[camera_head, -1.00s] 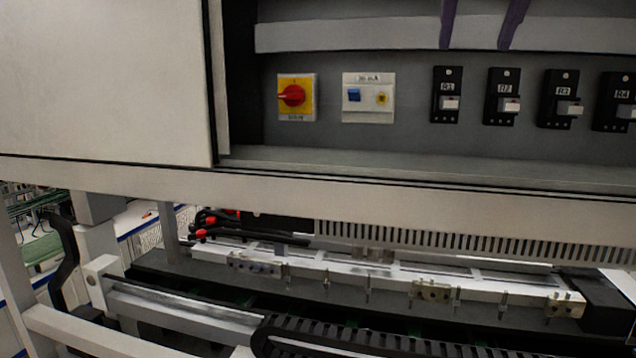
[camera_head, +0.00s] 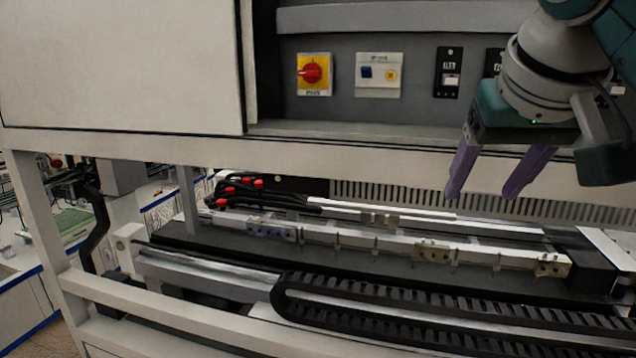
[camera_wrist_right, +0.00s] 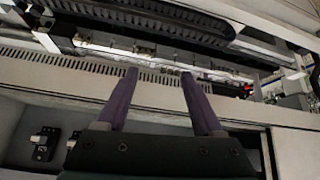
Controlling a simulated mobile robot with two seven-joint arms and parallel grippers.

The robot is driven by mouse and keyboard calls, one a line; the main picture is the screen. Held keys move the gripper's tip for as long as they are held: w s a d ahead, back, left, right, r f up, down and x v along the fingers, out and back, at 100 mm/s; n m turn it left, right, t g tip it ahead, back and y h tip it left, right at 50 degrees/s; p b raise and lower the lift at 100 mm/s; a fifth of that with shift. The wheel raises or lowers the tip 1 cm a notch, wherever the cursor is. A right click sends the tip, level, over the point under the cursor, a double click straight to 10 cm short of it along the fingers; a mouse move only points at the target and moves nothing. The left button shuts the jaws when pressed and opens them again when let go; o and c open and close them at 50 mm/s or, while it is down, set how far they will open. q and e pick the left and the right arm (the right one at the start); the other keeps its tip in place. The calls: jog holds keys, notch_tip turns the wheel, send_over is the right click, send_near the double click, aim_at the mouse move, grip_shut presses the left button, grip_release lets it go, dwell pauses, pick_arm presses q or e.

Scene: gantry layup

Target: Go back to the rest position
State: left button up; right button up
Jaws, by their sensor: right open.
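My right gripper (camera_head: 487,192) hangs at the right of the head view, fingers pointing down, in front of the cabinet's lower ledge. Its two purple fingers are apart with nothing between them. In the right wrist view the right gripper (camera_wrist_right: 158,75) also shows open and empty, its fingers pointing toward the gantry rail (camera_wrist_right: 150,54). My left gripper is not in view.
The cabinet holds a red rotary switch (camera_head: 312,70) on a yellow plate and a white switch box (camera_head: 379,73). Part of the breaker row is hidden behind my right arm. Below are a frame beam (camera_head: 180,305), a black cable chain (camera_head: 400,300) and the gantry rail (camera_head: 345,238).

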jog(key=s+f+n+g, duration=0.1)
jog(key=s+f+g, duration=0.1)
jog(key=s+f, duration=1)
jog(key=s+f+n, duration=0.1)
jog(key=s+f, duration=0.1)
jog(key=s, duration=0.7)
jog(key=s+f+n+g+y, duration=0.1)
jog(key=s+f, duration=0.1)
jog(key=s, duration=0.6)
jog(key=shift+s+f, duration=0.3)
jog(key=shift+s, duration=0.1)
jog(key=shift+o, duration=0.4)
